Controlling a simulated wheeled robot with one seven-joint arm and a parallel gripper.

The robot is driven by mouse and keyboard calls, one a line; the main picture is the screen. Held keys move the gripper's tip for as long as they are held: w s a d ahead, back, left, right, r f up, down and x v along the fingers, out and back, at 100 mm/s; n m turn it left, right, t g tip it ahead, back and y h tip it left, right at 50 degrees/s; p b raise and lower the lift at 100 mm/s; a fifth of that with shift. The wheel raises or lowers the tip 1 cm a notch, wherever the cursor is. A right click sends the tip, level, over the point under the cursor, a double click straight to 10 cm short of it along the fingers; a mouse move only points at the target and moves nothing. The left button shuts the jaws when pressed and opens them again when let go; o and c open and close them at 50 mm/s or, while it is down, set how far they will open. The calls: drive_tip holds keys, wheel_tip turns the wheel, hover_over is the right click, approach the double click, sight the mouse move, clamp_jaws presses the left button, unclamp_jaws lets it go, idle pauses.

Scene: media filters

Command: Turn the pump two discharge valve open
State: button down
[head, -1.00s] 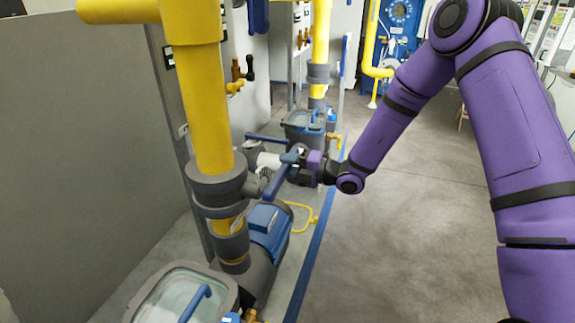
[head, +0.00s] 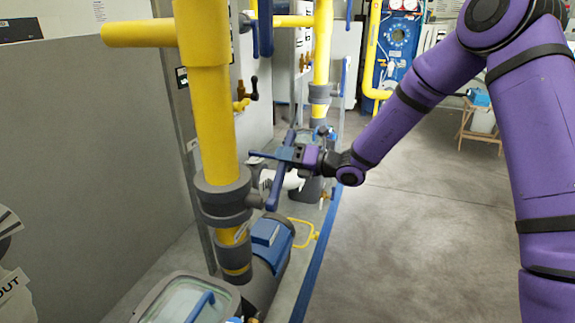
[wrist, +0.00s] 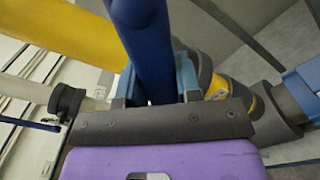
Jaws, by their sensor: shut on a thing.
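A long blue valve lever (head: 276,182) sits on the grey valve fitting (head: 222,197) of the nearest yellow vertical pipe, above a blue pump motor (head: 267,236). It stands steeply, tilted a little right at its top. My gripper (head: 287,154) is shut on the lever's upper part. In the wrist view the blue lever (wrist: 146,45) passes between the two fingers of my gripper (wrist: 154,84), with a finger on each side. No label tells which pump this valve belongs to, and the lever's far end is cut off in the wrist view.
A yellow pipe (head: 323,50) and another pump unit stand behind. A small valve with a dark handle (head: 252,88) is on the panel to the left. A glass-lidded strainer (head: 185,298) is in front. The floor (head: 410,240) to the right is clear.

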drive_tip(key=s+a+r+n, duration=0.1)
drive_tip(key=s+n, duration=0.1)
drive_tip(key=s+a+r+n, duration=0.1)
drive_tip(key=s+r+n, duration=0.1)
drive_tip(key=s+n, duration=0.1)
drive_tip(key=s+a+r+n, duration=0.1)
drive_tip(key=s+n, duration=0.1)
drive_tip(key=shift+s+r+n, duration=0.15)
drive_tip(key=shift+r+n, duration=0.05)
drive_tip(key=shift+n, duration=0.2)
drive_tip(key=shift+s+a+n, duration=0.25)
drive_tip(key=shift+s+n, duration=0.3)
drive_tip(key=shift+s, duration=0.05)
drive_tip(key=shift+s+a+n, duration=0.2)
drive_tip(key=shift+s+n, duration=0.35)
drive_tip(key=c, duration=0.8)
unclamp_jaws()
drive_tip(key=shift+r, duration=0.1)
drive_tip(key=v, duration=1)
drive_tip(key=shift+s+d, duration=0.2)
drive_tip(key=shift+d, duration=0.15)
